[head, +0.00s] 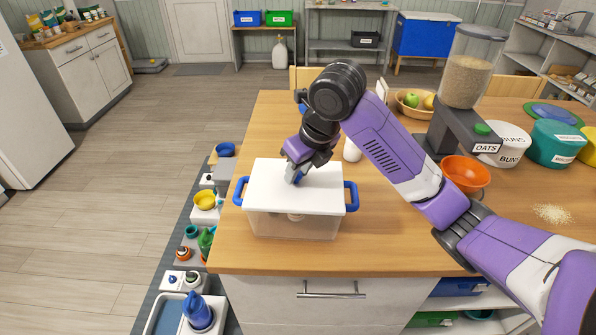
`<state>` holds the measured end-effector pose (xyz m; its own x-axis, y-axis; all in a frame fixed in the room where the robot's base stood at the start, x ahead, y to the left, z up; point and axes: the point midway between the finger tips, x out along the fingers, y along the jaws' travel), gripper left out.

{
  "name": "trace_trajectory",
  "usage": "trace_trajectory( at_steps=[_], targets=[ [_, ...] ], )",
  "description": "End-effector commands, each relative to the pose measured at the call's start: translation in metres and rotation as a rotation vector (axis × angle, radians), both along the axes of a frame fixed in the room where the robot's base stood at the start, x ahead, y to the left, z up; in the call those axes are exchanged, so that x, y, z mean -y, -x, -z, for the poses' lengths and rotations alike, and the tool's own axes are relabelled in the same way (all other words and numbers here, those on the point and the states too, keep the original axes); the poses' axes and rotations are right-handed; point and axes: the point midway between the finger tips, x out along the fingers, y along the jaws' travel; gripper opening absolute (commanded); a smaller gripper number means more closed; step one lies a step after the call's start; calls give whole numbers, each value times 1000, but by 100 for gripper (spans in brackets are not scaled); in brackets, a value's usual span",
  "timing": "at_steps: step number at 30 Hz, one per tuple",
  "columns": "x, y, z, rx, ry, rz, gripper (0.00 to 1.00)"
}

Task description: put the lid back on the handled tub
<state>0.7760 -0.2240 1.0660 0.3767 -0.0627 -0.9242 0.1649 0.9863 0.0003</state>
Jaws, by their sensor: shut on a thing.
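The handled tub (270,226) is a clear box with blue handles at its left and right ends. It stands near the left front of the wooden table. The white lid (265,190) lies flat over the tub's top; whether it is fully seated I cannot tell. My gripper (294,179) points down at the middle of the lid from above. It is shut on the lid's small blue knob, which its fingers partly hide. A pale round thing shows dimly through the tub's front wall.
A white bottle (352,149) stands behind the tub, to its right. An orange bowl (465,174), an oats dispenser (468,75), a buns tub (502,146) and a fruit bowl (412,104) are at the right.

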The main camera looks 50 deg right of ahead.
Motion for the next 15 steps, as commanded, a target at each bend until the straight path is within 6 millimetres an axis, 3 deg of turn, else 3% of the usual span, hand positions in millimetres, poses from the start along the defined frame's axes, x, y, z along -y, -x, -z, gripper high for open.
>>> trace_trajectory(
  at_steps=[13,14,15],
  targets=[
    [0,0,0,1,1,0,0],
    [0,0,0,1,1,0,33],
    [0,0,0,1,1,0,41]
  ],
)
